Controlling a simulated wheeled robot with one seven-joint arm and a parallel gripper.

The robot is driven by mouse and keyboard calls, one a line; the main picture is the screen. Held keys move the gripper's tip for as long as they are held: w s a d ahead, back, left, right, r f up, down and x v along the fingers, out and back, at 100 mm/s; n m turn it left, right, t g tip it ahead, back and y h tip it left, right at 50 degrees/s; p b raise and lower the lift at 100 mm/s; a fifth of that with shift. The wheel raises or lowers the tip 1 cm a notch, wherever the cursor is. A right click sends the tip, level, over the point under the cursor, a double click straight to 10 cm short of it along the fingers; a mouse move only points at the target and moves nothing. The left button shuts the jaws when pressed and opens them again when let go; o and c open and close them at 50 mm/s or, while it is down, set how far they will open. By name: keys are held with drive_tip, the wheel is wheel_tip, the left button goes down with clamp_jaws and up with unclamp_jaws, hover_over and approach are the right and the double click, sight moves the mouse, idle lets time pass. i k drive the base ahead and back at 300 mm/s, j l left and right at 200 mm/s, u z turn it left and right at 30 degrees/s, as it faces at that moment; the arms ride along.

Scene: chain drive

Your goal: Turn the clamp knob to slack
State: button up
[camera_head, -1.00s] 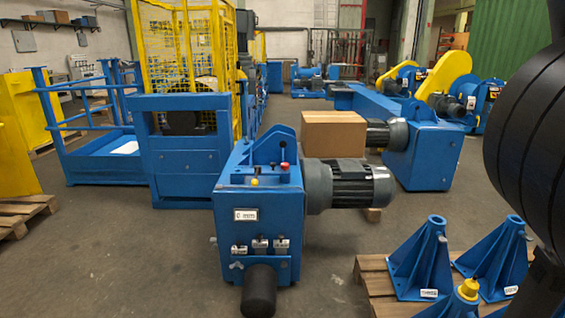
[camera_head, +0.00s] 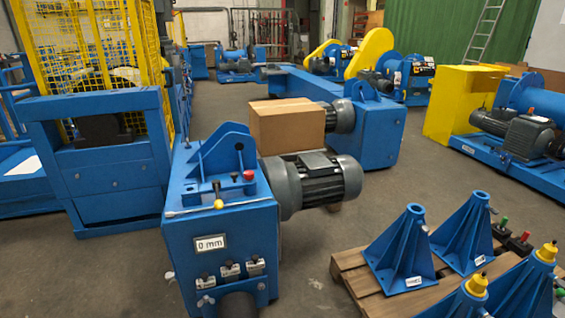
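A blue machine housing (camera_head: 190,230) with a grey motor (camera_head: 325,183) on its right side stands at centre left. On its top are a red knob (camera_head: 249,175), a small black-tipped lever (camera_head: 216,187) and a yellow hub (camera_head: 218,204) with a thin metal bar across it. I cannot tell which of these is the clamp knob, or its setting. A white plate reading "0 mm" (camera_head: 210,243) is on the front, above several small labelled fittings (camera_head: 230,269). A dark round part (camera_head: 237,306) shows at the lower front, cut off by the frame. My gripper is not in view.
A wooden pallet (camera_head: 350,287) with blue tapered stands (camera_head: 402,252) is at lower right. A cardboard box (camera_head: 287,125) sits behind the motor. A yellow mesh cage (camera_head: 95,50) is at back left. Grey floor is open between the motor and the pallet.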

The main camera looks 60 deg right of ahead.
sight(248, 175)
drive_tip(key=i+j+z, duration=0.15)
drive_tip(key=z, duration=0.3)
drive_tip(key=i+j+z, duration=0.15)
drive_tip(key=z, duration=0.25)
drive_tip(key=i+j+z, duration=0.1)
drive_tip(key=j+z, duration=0.2)
drive_tip(key=z, duration=0.15)
drive_tip(key=i+j+z, duration=0.15)
drive_tip(key=j, duration=0.15)
drive_tip(key=i+j+z, duration=0.1)
drive_tip(key=j, duration=0.2)
drive_tip(key=i, duration=0.35)
